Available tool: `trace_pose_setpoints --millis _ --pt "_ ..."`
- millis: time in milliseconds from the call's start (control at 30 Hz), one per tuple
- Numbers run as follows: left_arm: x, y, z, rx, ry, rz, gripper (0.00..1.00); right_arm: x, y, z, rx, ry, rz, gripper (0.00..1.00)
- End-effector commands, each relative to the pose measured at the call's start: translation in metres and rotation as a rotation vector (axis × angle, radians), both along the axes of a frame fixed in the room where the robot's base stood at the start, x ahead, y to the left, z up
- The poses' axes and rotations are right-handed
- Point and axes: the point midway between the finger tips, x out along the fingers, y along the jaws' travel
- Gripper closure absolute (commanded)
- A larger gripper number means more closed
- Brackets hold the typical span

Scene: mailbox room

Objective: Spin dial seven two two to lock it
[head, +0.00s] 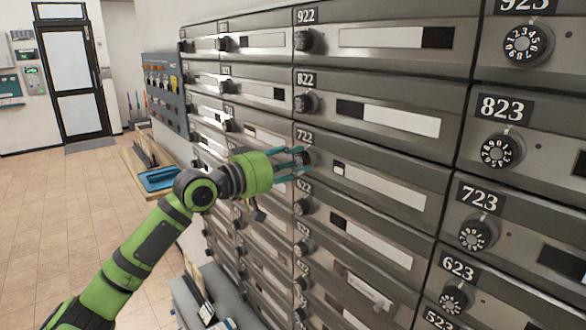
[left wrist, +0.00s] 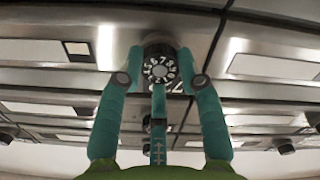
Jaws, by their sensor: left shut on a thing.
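Dial 722 (head: 306,158) is a black knob on the mailbox door below the 722 label (head: 304,136). My left gripper (head: 301,162) has its teal fingers around this dial. In the left wrist view the dial's white-numbered face (left wrist: 159,66) sits between the fingertips of my left gripper (left wrist: 159,78), with a third finger below it. The gripper is shut on the dial. Part of the dial is hidden by the fingers in the head view. My right gripper is not in view.
Dial 822 (head: 306,103) is above and dial 622 (head: 304,206) below. Dial 723 (head: 474,235) is to the right. A ledge with a blue tray (head: 158,180) stands behind my arm. The tiled floor (head: 60,225) at left is open.

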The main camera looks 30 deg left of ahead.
Motion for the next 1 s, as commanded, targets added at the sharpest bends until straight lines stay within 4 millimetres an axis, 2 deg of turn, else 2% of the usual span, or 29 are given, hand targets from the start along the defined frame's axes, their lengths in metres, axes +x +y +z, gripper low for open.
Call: trace_pose_setpoints --millis 33,400,1000 --pt "-0.001 0.003 0.006 0.044 -0.035 0.007 0.96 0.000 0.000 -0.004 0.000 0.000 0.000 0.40" --pt "-0.001 0.002 0.009 0.373 -0.157 0.009 0.96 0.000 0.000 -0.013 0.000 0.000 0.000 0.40" --pt "-0.002 0.000 0.011 0.858 -0.333 0.010 0.96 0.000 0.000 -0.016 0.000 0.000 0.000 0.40"
